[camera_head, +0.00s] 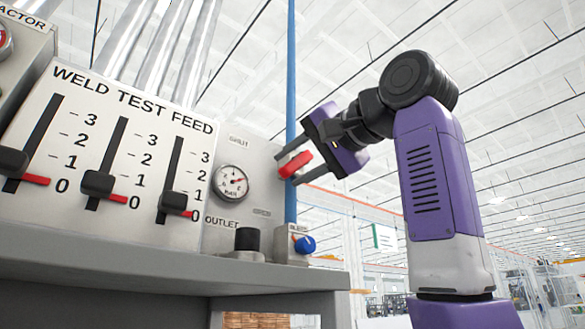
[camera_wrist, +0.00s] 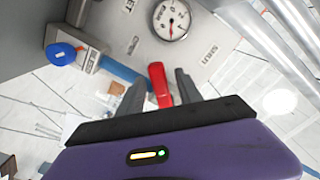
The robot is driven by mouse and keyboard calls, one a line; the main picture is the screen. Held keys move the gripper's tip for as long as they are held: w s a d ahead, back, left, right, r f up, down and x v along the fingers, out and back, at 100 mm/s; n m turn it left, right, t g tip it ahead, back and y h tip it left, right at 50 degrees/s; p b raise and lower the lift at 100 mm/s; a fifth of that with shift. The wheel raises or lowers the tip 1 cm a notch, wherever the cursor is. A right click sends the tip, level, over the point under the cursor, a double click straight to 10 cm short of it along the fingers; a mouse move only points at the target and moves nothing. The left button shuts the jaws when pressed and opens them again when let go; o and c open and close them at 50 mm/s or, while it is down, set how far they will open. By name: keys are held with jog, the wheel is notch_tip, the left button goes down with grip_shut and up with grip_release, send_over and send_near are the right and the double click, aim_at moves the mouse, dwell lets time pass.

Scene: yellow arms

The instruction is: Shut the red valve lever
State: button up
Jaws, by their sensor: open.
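The red valve lever (camera_head: 295,165) is on the blue vertical pipe (camera_head: 291,70) at the right edge of the gauge panel. It sticks out to the right and slightly up. My gripper (camera_head: 291,164) reaches in from the right, its open fingers above and below the lever. In the wrist view the lever (camera_wrist: 159,84) stands between the two dark fingers (camera_wrist: 158,88), with a gap visible on each side. A "SHUT" label (camera_head: 238,141) is high on the panel and a smaller label, seemingly "OPEN" (camera_head: 262,212), is lower.
A pressure gauge (camera_head: 230,182) sits left of the lever. Below are a black knob (camera_head: 247,240) and a blue knob (camera_head: 305,245) on a grey ledge (camera_head: 170,271). A sloped "WELD TEST FEED" panel (camera_head: 100,150) with sliders stands left.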

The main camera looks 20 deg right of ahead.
jog(key=b+v, duration=0.2)
jog(key=v, duration=0.5)
